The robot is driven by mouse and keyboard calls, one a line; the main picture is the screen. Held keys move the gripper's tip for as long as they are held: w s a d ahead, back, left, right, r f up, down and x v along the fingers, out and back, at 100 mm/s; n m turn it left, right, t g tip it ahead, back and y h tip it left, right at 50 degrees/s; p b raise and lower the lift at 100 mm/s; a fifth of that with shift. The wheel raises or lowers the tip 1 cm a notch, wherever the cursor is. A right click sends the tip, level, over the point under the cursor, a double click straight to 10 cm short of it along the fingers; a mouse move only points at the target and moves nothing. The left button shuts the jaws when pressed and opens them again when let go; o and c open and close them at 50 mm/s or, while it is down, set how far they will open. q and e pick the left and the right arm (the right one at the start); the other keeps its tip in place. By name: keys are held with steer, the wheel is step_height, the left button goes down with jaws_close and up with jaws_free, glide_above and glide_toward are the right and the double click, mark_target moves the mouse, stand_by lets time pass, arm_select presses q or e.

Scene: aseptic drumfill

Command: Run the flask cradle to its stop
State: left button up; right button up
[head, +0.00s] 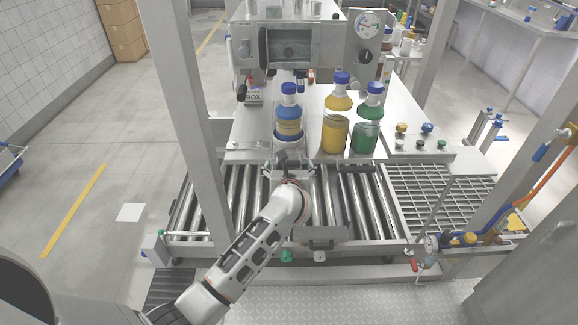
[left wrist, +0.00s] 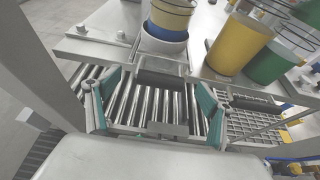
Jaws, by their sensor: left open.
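The flask cradle (head: 289,138) looks like a pale round cup at the front of the steel worktop. A blue-capped flask (head: 289,112) with a yellow band stands upright in it. In the left wrist view the cradle (left wrist: 163,40) shows at top centre, with the flask (left wrist: 171,14) cut off by the frame edge. My left gripper (head: 292,167) is just in front of the cradle, above the roller bed. Its teal-padded fingers (left wrist: 157,103) are spread apart, with nothing held between them. Contact with the cradle cannot be told. My right gripper is not in view.
A yellow flask (head: 335,128) and a green flask (head: 366,130) stand to the right of the cradle. Knobs (head: 427,128) sit further right on the worktop (head: 400,108). The roller bed (head: 350,205) lies in front, between steel posts (head: 190,90). A gauge panel (head: 366,40) is behind.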

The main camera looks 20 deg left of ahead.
arm_select(q)
steer(key=v, duration=1.2)
steer(key=shift+f, duration=0.1)
